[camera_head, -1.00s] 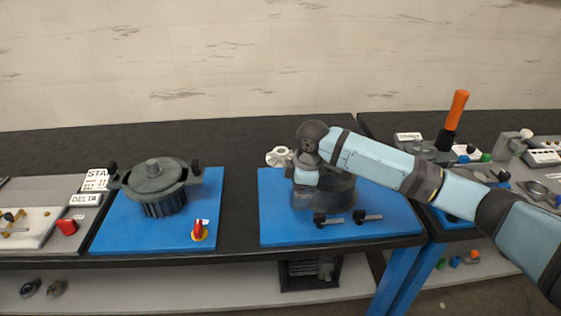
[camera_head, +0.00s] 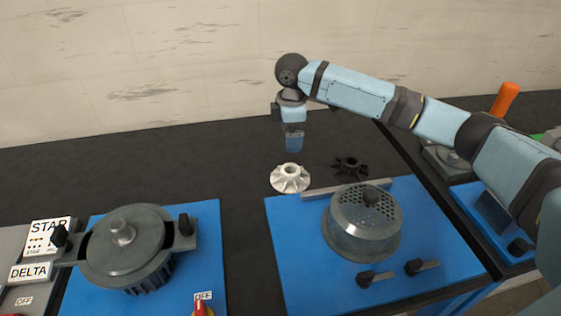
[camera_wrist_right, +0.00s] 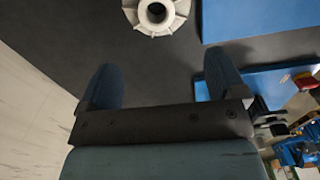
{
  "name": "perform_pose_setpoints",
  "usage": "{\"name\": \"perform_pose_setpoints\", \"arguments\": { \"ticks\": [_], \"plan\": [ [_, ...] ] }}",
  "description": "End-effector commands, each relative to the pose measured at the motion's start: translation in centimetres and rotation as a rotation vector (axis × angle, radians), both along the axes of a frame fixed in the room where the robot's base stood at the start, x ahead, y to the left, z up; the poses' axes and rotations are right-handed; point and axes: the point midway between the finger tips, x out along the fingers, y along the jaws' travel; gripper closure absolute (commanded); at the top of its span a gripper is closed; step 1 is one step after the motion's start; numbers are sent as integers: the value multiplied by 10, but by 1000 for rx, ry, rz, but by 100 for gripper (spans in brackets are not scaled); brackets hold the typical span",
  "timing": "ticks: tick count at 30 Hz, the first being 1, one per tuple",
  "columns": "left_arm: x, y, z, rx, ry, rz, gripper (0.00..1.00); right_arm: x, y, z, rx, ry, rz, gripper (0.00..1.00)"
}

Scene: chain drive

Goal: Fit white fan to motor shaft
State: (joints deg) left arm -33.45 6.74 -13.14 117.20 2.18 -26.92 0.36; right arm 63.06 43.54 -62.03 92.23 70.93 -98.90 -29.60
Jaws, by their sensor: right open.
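The white fan (camera_head: 290,179) lies on the dark bench top behind the right blue board; it also shows at the top of the right wrist view (camera_wrist_right: 156,14), with a round hole in its hub. My right gripper (camera_head: 294,146) hangs just above and behind the fan, pointing down. In the right wrist view its two blue fingers (camera_wrist_right: 165,82) are apart with nothing between them. The motor (camera_head: 138,245), a dark finned body with a rounded stub on top, stands on the left blue board. My left gripper is in no view.
A black fan (camera_head: 350,167) lies right of the white one. A perforated grey cover (camera_head: 365,222) stands on the right blue board (camera_head: 295,250), with two black-handled tools (camera_head: 376,279) in front. A red switch (camera_head: 204,308) is on the left board. Bench between boards is clear.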

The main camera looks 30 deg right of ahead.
Motion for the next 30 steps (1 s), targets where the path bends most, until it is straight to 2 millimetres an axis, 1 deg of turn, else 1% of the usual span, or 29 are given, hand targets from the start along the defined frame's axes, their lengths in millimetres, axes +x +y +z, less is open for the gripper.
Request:
{"name": "perform_pose_setpoints", "arguments": {
  "ticks": [5,6,9,12,20,27,30],
  "plan": [
    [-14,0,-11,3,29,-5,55,-1,0,-28,-1,3,-1,10],
    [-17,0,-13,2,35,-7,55,-1,0,-37,-2,4,-1,10],
    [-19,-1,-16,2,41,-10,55,0,-1,-57,-1,3,-1,10],
    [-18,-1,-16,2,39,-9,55,0,-1,-72,-1,3,-1,10],
    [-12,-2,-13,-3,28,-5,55,1,-2,-92,-2,2,-1,10],
    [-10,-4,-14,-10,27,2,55,6,-5,-127,-1,1,0,10],
    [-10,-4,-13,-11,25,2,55,6,-5,-135,-2,2,0,10]
  ]
}}
